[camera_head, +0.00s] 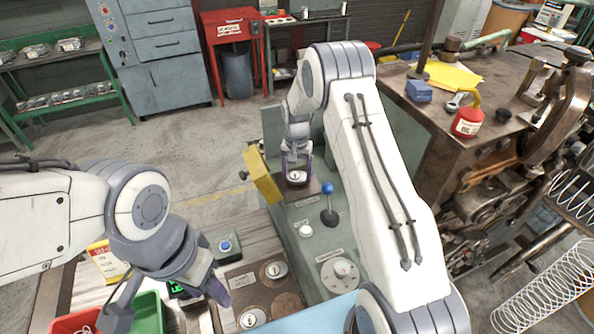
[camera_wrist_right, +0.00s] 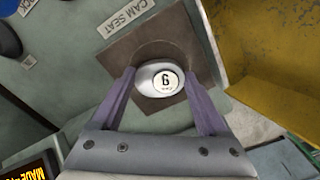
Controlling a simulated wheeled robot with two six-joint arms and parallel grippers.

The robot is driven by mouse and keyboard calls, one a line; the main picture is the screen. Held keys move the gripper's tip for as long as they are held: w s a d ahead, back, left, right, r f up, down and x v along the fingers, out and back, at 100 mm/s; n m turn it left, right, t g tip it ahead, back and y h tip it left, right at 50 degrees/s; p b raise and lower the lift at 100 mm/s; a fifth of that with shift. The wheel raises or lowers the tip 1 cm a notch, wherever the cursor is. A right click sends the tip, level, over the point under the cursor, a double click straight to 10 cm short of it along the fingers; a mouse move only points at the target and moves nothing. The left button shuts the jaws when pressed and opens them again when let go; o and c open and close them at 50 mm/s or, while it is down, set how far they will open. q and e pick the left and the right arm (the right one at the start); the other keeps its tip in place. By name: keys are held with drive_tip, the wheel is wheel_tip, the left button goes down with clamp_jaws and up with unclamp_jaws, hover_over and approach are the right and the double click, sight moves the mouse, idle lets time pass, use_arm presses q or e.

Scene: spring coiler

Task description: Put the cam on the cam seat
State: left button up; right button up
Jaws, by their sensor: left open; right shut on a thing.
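The cam (camera_wrist_right: 158,78) is a grey, rounded piece with a white round label reading "6". It also shows in the head view (camera_head: 296,177). My right gripper (camera_wrist_right: 164,92) is shut on it, one purple finger on each side. The cam is over the cam seat, a brown square plate (camera_wrist_right: 165,118) with a dark round area, beside a "CAM SEAT" label. I cannot tell whether the cam touches the seat. My left gripper (camera_head: 170,300) is open and empty, low at the left near the bench.
A yellow guard (camera_head: 262,175) stands close to the left of the seat. A blue-knobbed lever (camera_head: 328,190) and a dial (camera_head: 340,273) are on the green machine top. A brown plate with round pieces (camera_head: 255,290) and a green bin (camera_head: 150,312) lie at the front left.

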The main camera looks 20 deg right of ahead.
drive_tip(key=shift+f, duration=0.3)
use_arm(q)
drive_tip(key=shift+r, duration=0.3)
use_arm(e)
drive_tip(key=shift+f, duration=0.1)
use_arm(q)
drive_tip(key=shift+f, duration=0.15)
use_arm(e)
drive_tip(key=shift+f, duration=0.15)
